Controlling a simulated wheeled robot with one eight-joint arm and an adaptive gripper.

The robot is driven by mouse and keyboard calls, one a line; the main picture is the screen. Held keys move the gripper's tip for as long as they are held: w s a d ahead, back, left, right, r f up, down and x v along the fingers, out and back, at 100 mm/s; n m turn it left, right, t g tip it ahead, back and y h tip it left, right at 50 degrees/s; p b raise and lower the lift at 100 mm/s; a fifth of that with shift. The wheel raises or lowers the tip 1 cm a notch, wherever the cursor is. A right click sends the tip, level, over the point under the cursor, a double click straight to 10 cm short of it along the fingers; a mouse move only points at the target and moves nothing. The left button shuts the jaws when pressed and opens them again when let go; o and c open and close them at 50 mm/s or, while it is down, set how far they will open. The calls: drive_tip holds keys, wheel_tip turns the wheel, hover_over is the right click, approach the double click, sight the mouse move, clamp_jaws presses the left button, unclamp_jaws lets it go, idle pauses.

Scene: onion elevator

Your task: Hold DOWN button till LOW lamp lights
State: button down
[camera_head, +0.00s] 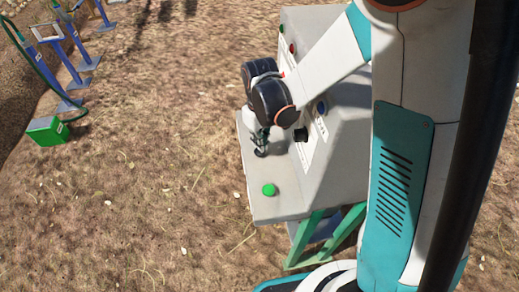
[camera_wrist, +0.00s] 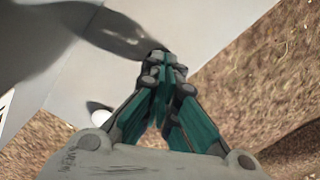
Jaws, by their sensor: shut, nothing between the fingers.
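A grey control console (camera_head: 255,205) stands at the middle of the head view, with a lower ledge and a sloped panel. A green round button (camera_head: 268,189) sits on the ledge's near part. My gripper (camera_head: 261,146) points down over the ledge's farther part, its fingers shut and empty. A dark round spot lies at its tips; I cannot tell whether it is a button or shadow, or whether the tips touch it. In the wrist view my shut fingertips (camera_wrist: 160,58) are over the pale ledge (camera_wrist: 205,30). Labels are too small to read, so DOWN and LOW cannot be identified.
The panel carries a green light or button (camera_head: 281,28), a red one (camera_head: 291,48), a blue one (camera_head: 321,107) and a black knob (camera_head: 301,134). A green box (camera_head: 46,130) and blue stands (camera_head: 70,60) are far left. Dry ground left of the console is open.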

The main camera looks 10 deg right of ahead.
drive_tip(key=shift+f, duration=0.15)
drive_tip(key=shift+f+b, duration=0.35)
drive_tip(key=shift+b, duration=0.05)
drive_tip(key=shift+f+b, duration=0.7)
drive_tip(key=shift+f, duration=0.1)
drive_tip(key=shift+r, duration=0.15)
idle(4.4)
wheel_tip(320, 180, up, 7)
drive_tip(key=p, duration=0.5)
drive_tip(key=shift+s, duration=0.1)
idle(0.8)
